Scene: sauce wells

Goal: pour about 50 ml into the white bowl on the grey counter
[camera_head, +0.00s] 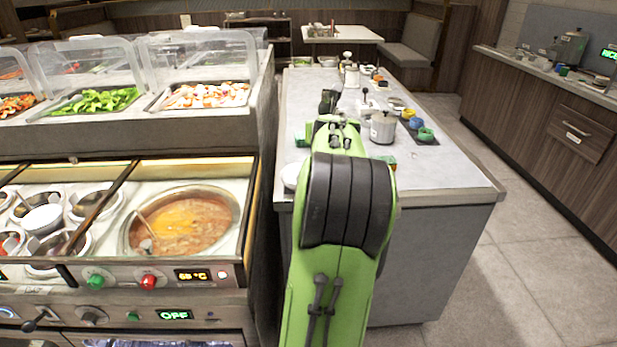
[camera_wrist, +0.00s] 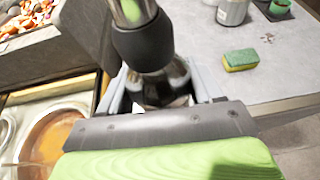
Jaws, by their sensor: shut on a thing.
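The white bowl (camera_head: 290,176) stands at the near left edge of the grey counter (camera_head: 440,170), partly hidden behind my green arm. In the wrist view, my gripper (camera_wrist: 162,92) is shut on a dark, glassy vessel (camera_wrist: 165,82) with a black collar and a shiny metal neck. The vessel looks tilted in that view; its contents and mouth cannot be made out. In the head view my arm hides most of the gripper and the held vessel. The bowl is not clearly seen in the wrist view.
A yellow-green sponge (camera_wrist: 240,60) lies on the counter, right of my gripper. A metal pot (camera_head: 383,127), a green cup (camera_head: 426,134) and several small items stand farther back. A heated food station with a soup well (camera_head: 185,222) is at left. The counter's front right is clear.

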